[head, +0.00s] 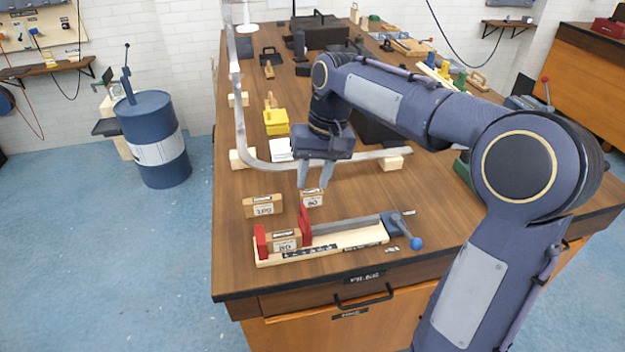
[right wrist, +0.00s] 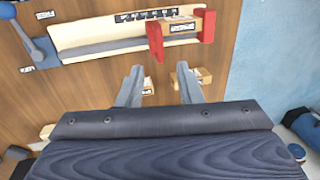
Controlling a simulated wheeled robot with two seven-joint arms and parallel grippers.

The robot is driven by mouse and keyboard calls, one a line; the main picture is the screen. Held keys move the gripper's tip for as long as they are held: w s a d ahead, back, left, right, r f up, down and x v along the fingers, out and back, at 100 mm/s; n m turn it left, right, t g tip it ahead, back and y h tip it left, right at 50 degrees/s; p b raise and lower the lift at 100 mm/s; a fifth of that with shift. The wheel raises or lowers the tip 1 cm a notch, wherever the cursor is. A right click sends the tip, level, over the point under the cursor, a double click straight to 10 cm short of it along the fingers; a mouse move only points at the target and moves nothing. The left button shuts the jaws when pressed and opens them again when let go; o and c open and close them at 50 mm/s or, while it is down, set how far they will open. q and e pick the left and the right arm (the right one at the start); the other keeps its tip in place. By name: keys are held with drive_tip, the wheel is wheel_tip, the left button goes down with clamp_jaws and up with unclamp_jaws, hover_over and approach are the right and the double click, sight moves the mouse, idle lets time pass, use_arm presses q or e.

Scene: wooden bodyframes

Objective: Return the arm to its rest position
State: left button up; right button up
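My right arm (head: 375,95) reaches from the lower right over the workbench (head: 235,200). Its gripper (head: 314,182) points down above the bench, just behind a small labelled wooden block (head: 313,200). In the right wrist view the two fingers of the gripper (right wrist: 158,75) stand apart with nothing between them. The wooden vise (head: 345,240) with red jaws lies nearer the bench's front edge, apart from the gripper. A wooden block (head: 284,244) marked 80 sits between its jaws. My left gripper is in neither view.
Another block (head: 263,207) marked 100 stands left of the gripper. A bent metal bar (head: 240,120) curves behind it, past a yellow box (head: 276,122). More tools crowd the bench's far end. A blue barrel (head: 153,140) stands on the floor at left.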

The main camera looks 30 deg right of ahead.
idle(0.3)
drive_tip(key=s+a+f+t, duration=0.1)
drive_tip(key=s+f, duration=0.1)
drive_tip(key=s, duration=0.5)
drive_tip(key=s+a+f+t+y, duration=0.1)
drive_tip(key=s+f+t, duration=0.1)
drive_tip(key=s, duration=0.6)
drive_tip(key=s+a+f+n+t, duration=0.1)
drive_tip(key=s+a+f+t, duration=0.1)
drive_tip(key=s, duration=0.5)
drive_tip(key=shift+s+f+y, duration=0.3)
drive_tip(key=shift+f, duration=0.25)
drive_tip(key=shift+d, duration=0.1)
